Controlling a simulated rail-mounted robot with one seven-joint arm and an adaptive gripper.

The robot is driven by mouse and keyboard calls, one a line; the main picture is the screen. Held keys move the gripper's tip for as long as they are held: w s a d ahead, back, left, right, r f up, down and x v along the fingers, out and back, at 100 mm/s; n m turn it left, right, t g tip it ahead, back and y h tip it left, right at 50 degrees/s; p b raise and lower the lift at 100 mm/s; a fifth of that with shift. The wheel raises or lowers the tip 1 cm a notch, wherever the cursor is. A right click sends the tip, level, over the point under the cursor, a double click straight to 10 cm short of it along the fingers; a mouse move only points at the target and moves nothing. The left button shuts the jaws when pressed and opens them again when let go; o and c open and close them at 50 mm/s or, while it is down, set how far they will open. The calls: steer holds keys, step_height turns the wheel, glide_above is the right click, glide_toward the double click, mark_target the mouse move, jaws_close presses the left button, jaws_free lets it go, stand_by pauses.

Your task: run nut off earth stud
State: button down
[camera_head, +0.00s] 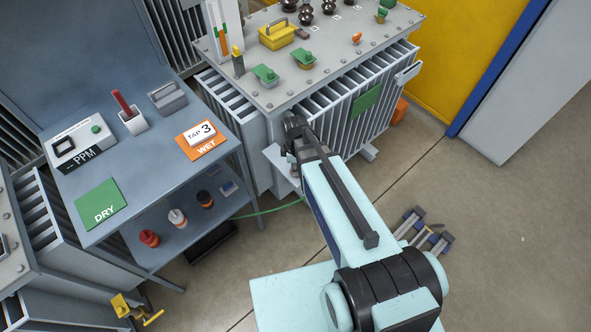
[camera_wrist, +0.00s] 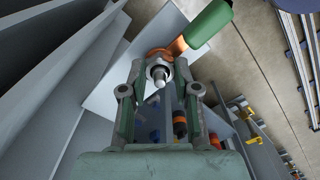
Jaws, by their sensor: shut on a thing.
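In the wrist view the earth stud (camera_wrist: 161,82) shows as a pale rounded tip pointing toward the camera. A metal nut (camera_wrist: 158,68) sits around it, between the far ends of my gripper's fingers (camera_wrist: 158,76). My gripper is shut on the nut. A copper-orange lug (camera_wrist: 166,50) lies behind the nut, joined to a thick green sleeve (camera_wrist: 208,26) at upper right. In the head view my gripper (camera_head: 296,135) is at the finned tank's near lower corner; the arm and gripper hide the nut and stud there.
The finned transformer tank (camera_head: 257,150) stands beside the gripper, with a grey bracket plate (camera_head: 279,165) below. A green cable (camera_head: 275,209) runs along the floor. Open floor lies right.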

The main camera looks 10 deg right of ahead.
steer(key=n, duration=0.4)
steer(key=shift+n, duration=0.3)
stand_by(0.3)
steer(key=n, duration=0.4)
steer(key=shift+n, duration=0.3)
steer(key=shift+n+b, duration=0.3)
steer(key=n, duration=0.3)
steer(key=shift+d+n, duration=0.15)
steer(key=shift+n, duration=0.35)
